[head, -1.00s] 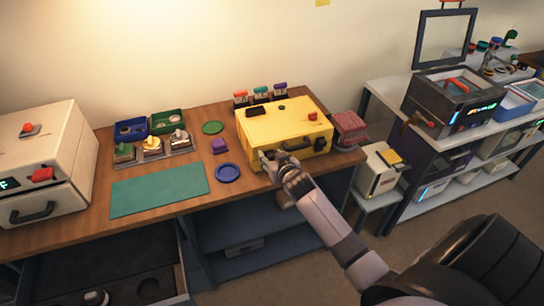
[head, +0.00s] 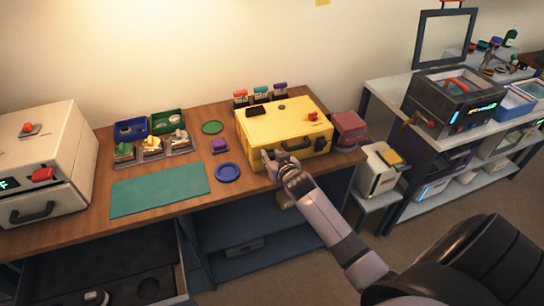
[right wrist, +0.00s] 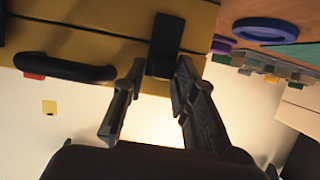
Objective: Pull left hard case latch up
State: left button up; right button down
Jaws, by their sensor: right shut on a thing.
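The yellow hard case (head: 285,123) stands closed on the wooden bench, its front towards me. Its dark left latch (right wrist: 166,38) shows in the right wrist view beside the black carry handle (right wrist: 65,68). My right gripper (head: 269,158) is at the left part of the case's front. In the right wrist view my right gripper (right wrist: 160,72) has its two fingers on either side of the lower end of the latch, shut on it. In the head view the gripper mostly hides this latch. My left gripper is not in view.
A blue round dish (head: 228,173) and a green mat (head: 160,190) lie left of the case. Small coloured-top containers (head: 260,93) stand behind.

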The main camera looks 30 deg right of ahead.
notch_tip(320, 180, up, 2)
jog(key=shift+r+p, duration=0.2)
jog(key=shift+p, duration=1.05)
jog(key=shift+w+f, duration=0.1)
jog(key=c, duration=1.4)
grip_release()
